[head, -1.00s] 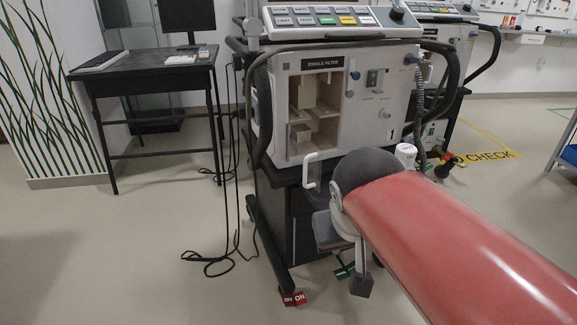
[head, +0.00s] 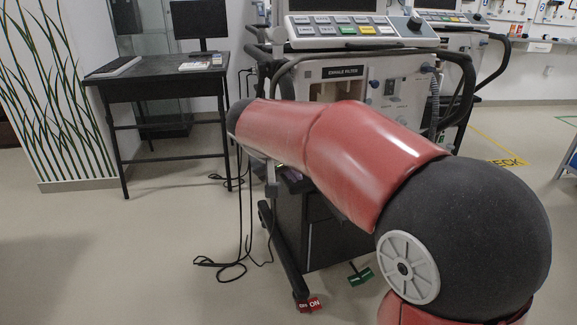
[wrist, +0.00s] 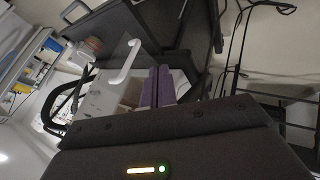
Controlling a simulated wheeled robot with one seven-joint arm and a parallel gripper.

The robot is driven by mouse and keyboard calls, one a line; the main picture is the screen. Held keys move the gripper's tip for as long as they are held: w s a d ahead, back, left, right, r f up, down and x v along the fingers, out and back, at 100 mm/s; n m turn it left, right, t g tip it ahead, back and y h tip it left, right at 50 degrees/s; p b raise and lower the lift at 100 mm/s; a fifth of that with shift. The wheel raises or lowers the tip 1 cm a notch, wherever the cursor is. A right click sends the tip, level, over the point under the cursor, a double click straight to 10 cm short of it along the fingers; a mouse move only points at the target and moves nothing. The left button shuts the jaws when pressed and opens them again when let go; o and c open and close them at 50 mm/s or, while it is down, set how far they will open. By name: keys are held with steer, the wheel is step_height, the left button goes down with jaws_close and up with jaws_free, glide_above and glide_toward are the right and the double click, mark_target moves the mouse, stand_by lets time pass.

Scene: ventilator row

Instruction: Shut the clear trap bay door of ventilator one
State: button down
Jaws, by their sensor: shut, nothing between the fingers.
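Ventilator one (head: 400,88) stands behind my arm in the head view, with its "EXHALE FILTER" label and the top of its bay showing. My arm covers the lower bay and the clear door there. In the wrist view, the white door handle (wrist: 123,64) shows on a see-through panel that looks like the clear trap bay door (wrist: 112,52). My gripper (wrist: 159,76) has its purple fingers together and empty, just to the right of the handle in the picture and apparently apart from it. How far the door stands open cannot be told.
A dark desk (head: 158,78) with a monitor (head: 199,22) stands to the left. Loose cables (head: 225,265) lie on the floor before it. A second ventilator (head: 462,42) stands behind at the right. Floor at the front left is clear.

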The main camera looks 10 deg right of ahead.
steer(key=w+d+f, duration=0.2)
steer(key=d+f, duration=0.1)
steer(key=d, duration=0.2)
steer(key=shift+d, duration=0.35)
steer(key=shift+p, duration=0.3)
